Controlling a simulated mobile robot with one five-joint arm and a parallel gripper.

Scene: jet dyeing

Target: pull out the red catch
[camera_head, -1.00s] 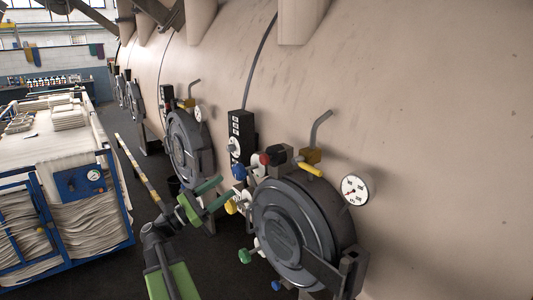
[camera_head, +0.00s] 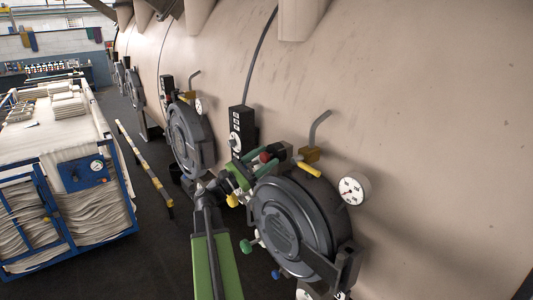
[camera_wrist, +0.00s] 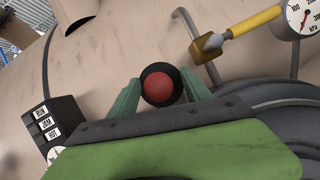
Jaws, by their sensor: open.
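The red catch (camera_wrist: 158,87) is a round red knob with a black collar, and it faces the camera in the wrist view. In the head view it shows as a small red knob (camera_head: 265,157) at the top left of the near round door. My gripper (camera_wrist: 159,90) is open, with its green fingers on either side of the knob. In the head view my gripper (camera_head: 252,164) reaches in at the knob. I cannot tell whether the fingers touch it.
The round grey door (camera_head: 290,218) lies just right of my gripper. A yellow-handled valve (camera_head: 305,166) and a pressure gauge (camera_head: 352,191) are nearby. A black control box (camera_head: 241,130) stands behind. A green knob (camera_head: 246,246) is lower. A fabric cart (camera_head: 90,215) stands at left.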

